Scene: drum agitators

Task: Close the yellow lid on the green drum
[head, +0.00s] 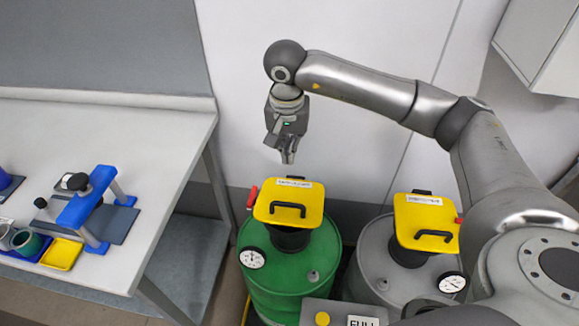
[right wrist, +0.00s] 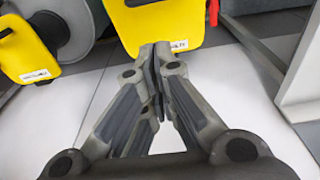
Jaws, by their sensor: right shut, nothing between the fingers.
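The green drum (head: 310,272) stands upright at the lower middle of the head view. Its yellow lid (head: 277,191) lies over the black neck (head: 290,238) on the drum top, looking about level, with a black handle and a red part at its left edge. Whether it sits fully down is hard to tell. My right gripper (head: 288,157) is shut and empty, pointing down above the lid's back edge, apparently apart from it. In the right wrist view the shut fingertips (right wrist: 156,52) overlap the lid (right wrist: 190,22). My left gripper is not in view.
A grey drum (head: 375,268) with a similar yellow lid (head: 421,215) stands close on the right. A white table (head: 150,160) at the left carries a blue press (head: 90,205) and small trays. The wall (head: 230,70) is close behind the drums.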

